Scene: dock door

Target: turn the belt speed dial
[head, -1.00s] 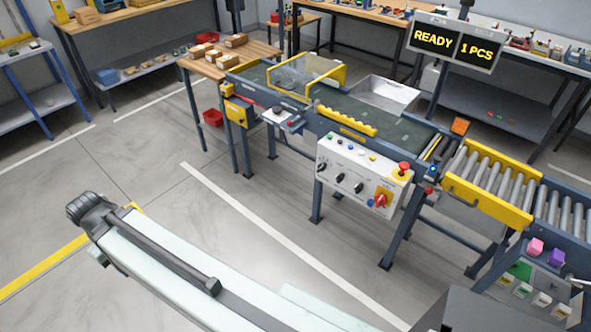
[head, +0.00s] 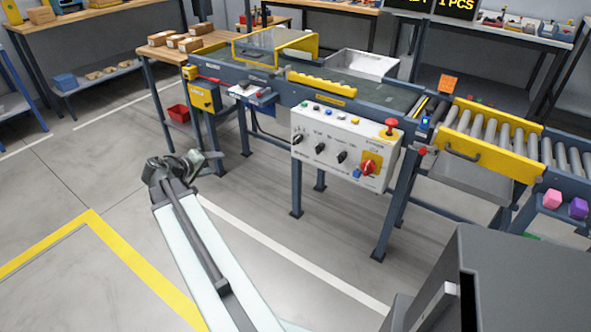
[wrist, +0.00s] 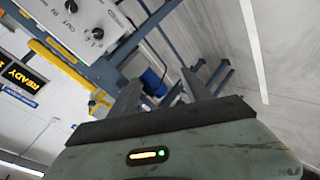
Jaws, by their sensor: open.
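The white control panel (head: 338,150) hangs on the front of the conveyor. It carries several black knobs, among them a left one (head: 297,140), a middle one (head: 320,148) and a right one (head: 342,156). I cannot read which is the belt speed dial. In the wrist view the panel (wrist: 112,22) is tilted at the upper left, with a black knob (wrist: 97,33) showing. My gripper (head: 211,160) is left of the panel, apart from it. In the wrist view its fingers (wrist: 162,92) are spread with nothing between them.
A red rotary switch (head: 370,166) on a yellow plate and a red mushroom button (head: 391,124) sit at the panel's right. A yellow control box (head: 204,97) is on the conveyor's left. A grey cabinet (head: 500,275) stands front right. The floor before the panel is clear.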

